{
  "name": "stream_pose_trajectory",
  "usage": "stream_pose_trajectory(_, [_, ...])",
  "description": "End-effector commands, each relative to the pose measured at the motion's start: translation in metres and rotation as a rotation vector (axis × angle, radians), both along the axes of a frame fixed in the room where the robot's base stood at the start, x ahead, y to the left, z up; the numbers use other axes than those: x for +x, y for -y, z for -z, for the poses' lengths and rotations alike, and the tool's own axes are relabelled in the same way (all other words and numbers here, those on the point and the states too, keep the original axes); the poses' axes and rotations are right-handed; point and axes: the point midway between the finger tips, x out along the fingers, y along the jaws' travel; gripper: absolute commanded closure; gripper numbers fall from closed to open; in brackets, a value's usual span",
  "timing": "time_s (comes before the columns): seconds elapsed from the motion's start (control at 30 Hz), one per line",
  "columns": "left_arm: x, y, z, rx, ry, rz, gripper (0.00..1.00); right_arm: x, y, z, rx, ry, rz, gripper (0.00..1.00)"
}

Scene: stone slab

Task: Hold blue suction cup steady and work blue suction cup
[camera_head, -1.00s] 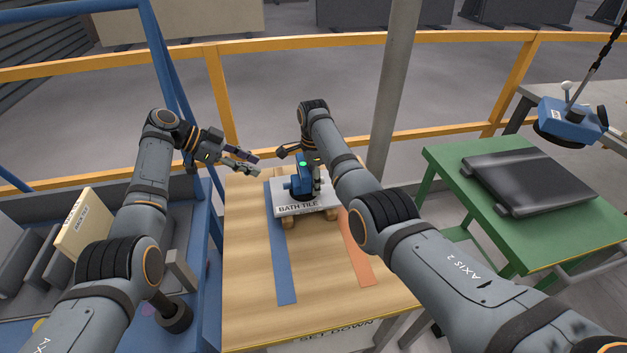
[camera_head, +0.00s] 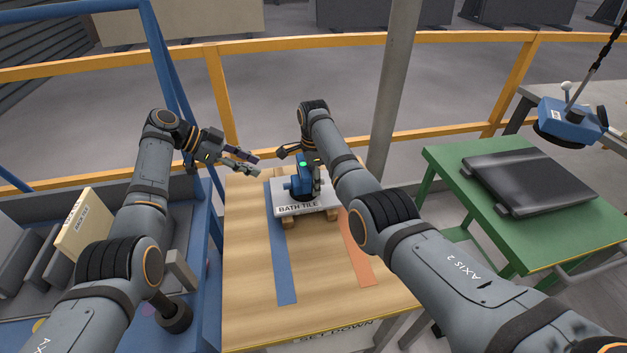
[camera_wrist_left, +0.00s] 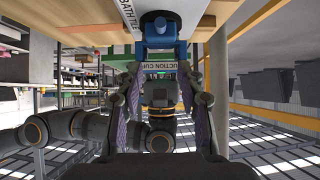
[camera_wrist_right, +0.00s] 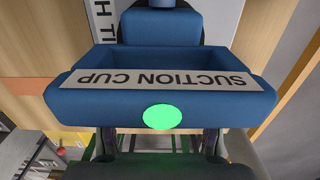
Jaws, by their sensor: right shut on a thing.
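The blue suction cup (camera_head: 299,186) stands on the white tile marked BATH TILE (camera_head: 290,211). It fills the right wrist view, where its label SUCTION CUP and a lit green button (camera_wrist_right: 162,117) show. My right gripper (camera_head: 317,182) is shut on the suction cup; the grip itself is partly hidden by the cup's body. My left gripper (camera_head: 257,165) is open and empty, to the left of the cup and apart from it. In the left wrist view the cup (camera_wrist_left: 160,47) shows beyond the open fingers.
The tile rests on wooden blocks (camera_head: 290,224) on a wooden table (camera_head: 250,270) with a blue strip (camera_head: 281,265) and an orange strip (camera_head: 358,250). A green table (camera_head: 470,205) bears a dark slab (camera_head: 530,180), with a hanging blue lifter (camera_head: 570,120) above. A blue rack (camera_head: 205,260) stands left.

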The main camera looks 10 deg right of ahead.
Motion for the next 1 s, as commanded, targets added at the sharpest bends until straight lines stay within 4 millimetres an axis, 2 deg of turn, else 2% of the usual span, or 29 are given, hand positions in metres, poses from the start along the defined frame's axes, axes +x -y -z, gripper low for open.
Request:
stream_pose_trajectory(0.03, [0.0, 0.0, 0.001, 0.0, 0.0, 0.0, 0.62, -0.005, -0.001, 0.008, 0.0, -0.018, -0.002, 1.0])
stream_pose_trajectory(0.33, [0.0, 0.0, 0.001, 0.0, 0.0, 0.0, 0.64, -0.005, -0.001, 0.008, 0.0, -0.018, -0.002, 1.0])
stream_pose_trajectory(0.43, [0.0, -0.001, 0.001, 0.001, -0.017, -0.014, 0.77, -0.005, -0.001, 0.008, 0.0, -0.018, -0.002, 1.0])
stream_pose_trajectory(0.53, [0.0, -0.003, 0.002, 0.006, -0.108, -0.087, 0.91, -0.005, -0.001, 0.008, 0.0, -0.018, -0.002, 1.0])
stream_pose_trajectory(0.6, [0.0, -0.006, 0.003, 0.011, -0.226, -0.182, 1.0, -0.005, -0.001, 0.008, 0.0, -0.018, -0.002, 1.0])
stream_pose_trajectory(1.0, [0.0, -0.029, 0.008, 0.042, -1.141, -0.959, 1.0, -0.005, -0.001, 0.008, 0.001, -0.019, -0.002, 1.0])
